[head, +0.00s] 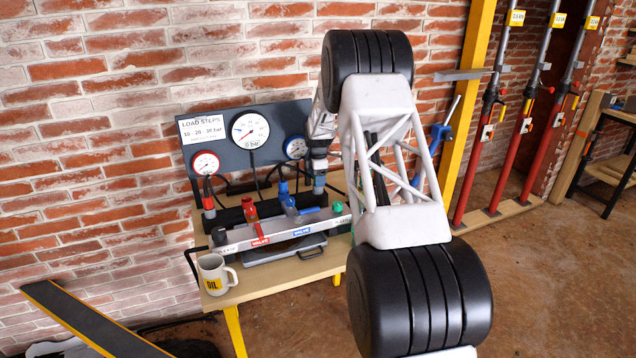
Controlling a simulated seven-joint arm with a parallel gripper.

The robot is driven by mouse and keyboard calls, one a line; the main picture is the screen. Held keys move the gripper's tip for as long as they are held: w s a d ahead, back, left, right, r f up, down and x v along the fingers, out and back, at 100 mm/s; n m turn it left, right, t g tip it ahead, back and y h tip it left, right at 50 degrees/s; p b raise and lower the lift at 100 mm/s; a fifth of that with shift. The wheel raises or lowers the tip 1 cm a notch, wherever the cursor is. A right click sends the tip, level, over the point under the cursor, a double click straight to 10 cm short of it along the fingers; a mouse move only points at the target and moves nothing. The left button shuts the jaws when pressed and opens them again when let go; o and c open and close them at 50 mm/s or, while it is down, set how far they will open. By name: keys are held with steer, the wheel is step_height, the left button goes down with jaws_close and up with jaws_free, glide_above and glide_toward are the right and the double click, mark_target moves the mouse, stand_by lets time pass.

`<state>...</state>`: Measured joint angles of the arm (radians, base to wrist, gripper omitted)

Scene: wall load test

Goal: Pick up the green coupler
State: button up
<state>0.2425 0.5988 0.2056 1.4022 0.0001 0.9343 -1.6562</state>
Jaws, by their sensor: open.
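The green coupler appears to be the small green piece (338,207) at the right end of the grey manifold on the bench, partly hidden by my arm. My gripper (319,170) points down above the bench, left of my white arm link. It is open, and nothing shows between its fingers. It is above and slightly left of the green piece, just over a blue fitting (319,186). I cannot tell whether it touches that fitting.
The bench (240,292) carries a gauge panel (222,142), a red valve (251,212), a blue valve (288,203) and a white mug (214,273) at the front left. A yellow post (470,110) and red props (478,160) stand at right.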

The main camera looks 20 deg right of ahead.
stand_by(0.4)
steer(key=c, duration=1)
steer(key=shift+r, duration=0.1)
steer(key=shift+r, duration=4.95)
